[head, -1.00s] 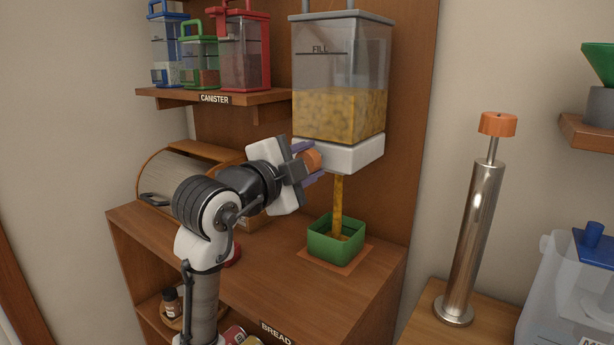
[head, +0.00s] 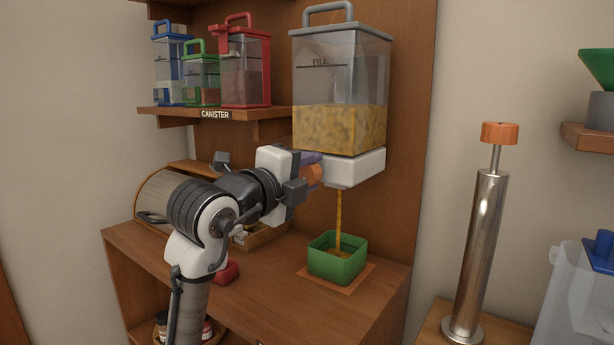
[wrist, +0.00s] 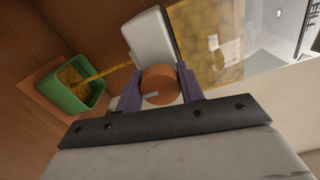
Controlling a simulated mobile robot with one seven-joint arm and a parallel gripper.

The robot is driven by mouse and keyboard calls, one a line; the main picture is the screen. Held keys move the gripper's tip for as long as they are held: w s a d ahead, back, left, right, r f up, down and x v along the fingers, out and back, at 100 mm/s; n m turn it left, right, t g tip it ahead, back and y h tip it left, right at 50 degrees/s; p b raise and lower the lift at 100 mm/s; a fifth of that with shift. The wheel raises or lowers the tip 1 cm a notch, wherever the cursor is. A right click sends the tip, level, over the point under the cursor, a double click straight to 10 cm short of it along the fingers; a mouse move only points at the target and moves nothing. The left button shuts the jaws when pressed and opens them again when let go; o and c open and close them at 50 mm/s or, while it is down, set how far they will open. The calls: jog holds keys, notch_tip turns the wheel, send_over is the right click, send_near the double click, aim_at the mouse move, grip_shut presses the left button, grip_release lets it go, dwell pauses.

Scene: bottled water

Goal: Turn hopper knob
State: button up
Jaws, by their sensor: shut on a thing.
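The hopper (head: 340,90) is a clear bin of yellow-brown grain with a white base (head: 358,168), fixed to the wooden back panel. Its orange knob (wrist: 159,86) sits on the side of the base. My gripper (wrist: 160,88) is shut on the knob, with one purple finger on each side; in the head view it partly hides the knob (head: 312,178). A pale pointer mark shows on the knob face. A thin stream of grain (head: 338,212) falls from the base into a green square box (head: 335,266), which holds some grain.
An orange mat (head: 312,277) lies under the box on the wooden counter. A shelf (head: 172,112) with blue, green and red canisters is at upper left. A bread box (head: 160,190) stands behind my arm. A steel cylinder with an orange top (head: 482,250) stands at right.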

dwell(0.3)
jog(key=o, duration=1)
jog(key=shift+s, duration=0.1)
jog(key=b+v, duration=0.1)
jog(key=v, duration=1.2)
jog(key=shift+s+a, duration=0.25)
jog(key=shift+s, duration=0.05)
